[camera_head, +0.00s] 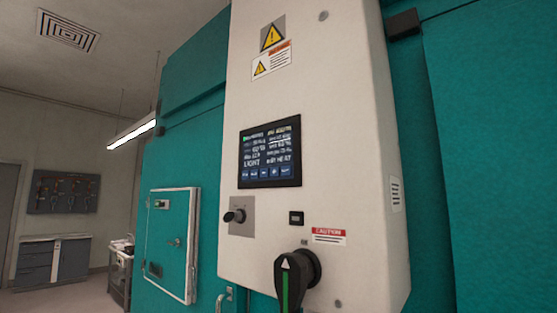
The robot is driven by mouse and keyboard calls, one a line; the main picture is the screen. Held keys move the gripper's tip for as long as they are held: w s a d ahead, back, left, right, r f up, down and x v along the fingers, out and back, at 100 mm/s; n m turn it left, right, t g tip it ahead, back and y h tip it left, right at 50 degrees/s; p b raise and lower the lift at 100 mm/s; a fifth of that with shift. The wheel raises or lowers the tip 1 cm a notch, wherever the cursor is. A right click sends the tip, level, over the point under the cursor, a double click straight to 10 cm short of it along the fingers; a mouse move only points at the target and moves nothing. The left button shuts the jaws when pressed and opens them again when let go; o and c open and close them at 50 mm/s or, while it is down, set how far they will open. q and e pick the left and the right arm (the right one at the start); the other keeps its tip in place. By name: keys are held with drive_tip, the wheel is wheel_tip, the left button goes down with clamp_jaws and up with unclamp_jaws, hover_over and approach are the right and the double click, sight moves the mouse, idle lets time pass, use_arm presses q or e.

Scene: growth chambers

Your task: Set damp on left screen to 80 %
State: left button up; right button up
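A dark touch screen (270,152) sits in a pale control box (345,90) on a teal chamber. It shows two columns of white text, a larger line that seems to read LIGHT, and a row of blue buttons along the bottom. The text is too small to read a damp value with certainty. Only this one screen is in view. Neither of my grippers is in view.
Below the screen are a small black knob (235,216) and a large black rotary handle (297,279) that stick out. A white-framed hatch (171,243) is at the left. Cabinets (52,262) stand far left, with open floor before them.

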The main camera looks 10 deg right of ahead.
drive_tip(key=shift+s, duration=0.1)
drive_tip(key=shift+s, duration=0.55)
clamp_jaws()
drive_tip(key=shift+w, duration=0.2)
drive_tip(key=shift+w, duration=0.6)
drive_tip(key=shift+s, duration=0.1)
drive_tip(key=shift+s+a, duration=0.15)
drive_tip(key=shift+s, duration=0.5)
